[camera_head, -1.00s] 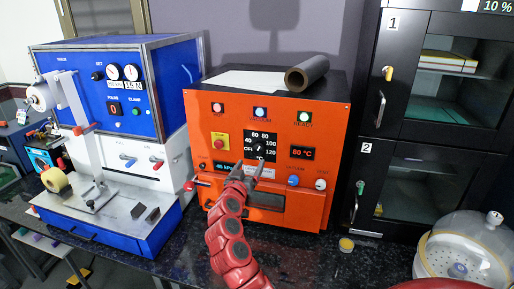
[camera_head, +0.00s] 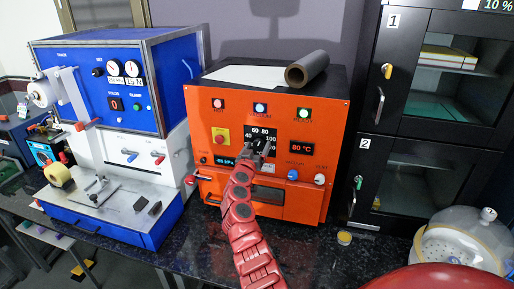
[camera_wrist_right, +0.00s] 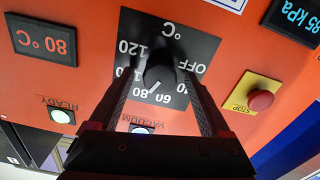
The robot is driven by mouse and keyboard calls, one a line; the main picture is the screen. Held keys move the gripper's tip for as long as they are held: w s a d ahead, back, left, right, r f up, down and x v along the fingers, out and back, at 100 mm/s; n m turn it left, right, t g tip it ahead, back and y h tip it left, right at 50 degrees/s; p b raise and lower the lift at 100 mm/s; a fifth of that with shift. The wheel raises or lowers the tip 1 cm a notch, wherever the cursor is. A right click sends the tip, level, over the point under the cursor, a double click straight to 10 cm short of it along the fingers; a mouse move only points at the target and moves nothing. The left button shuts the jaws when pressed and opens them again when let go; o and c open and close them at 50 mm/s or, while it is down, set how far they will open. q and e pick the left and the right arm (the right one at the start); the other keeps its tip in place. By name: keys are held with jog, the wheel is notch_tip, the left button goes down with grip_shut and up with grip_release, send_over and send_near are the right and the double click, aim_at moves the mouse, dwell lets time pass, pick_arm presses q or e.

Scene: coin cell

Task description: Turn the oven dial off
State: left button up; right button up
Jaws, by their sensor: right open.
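The oven (camera_head: 325,125) is an orange box with a black dial plate on its front. In the right wrist view, upside down, the black dial (camera_wrist_right: 160,70) sits on the plate (camera_wrist_right: 197,48) marked OFF, 40, 60, 80 and on to 120. Its white pointer line slants toward the 80 mark. My right gripper (camera_head: 262,150) is at the plate and hides much of the dial in the head view. In the wrist view its two fingers (camera_wrist_right: 158,86) are open, one on each side of the dial; contact cannot be told. My left gripper is not in view.
A red stop button (camera_wrist_right: 261,100) on a yellow plate sits beside the dial. A dark roll (camera_head: 307,68) lies on the oven. A blue machine (camera_head: 170,100) stands left, a black cabinet (camera_head: 395,105) right. A glass dome (camera_head: 460,235) is at the lower right.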

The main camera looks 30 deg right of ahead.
grip_shut()
dwell(0.3)
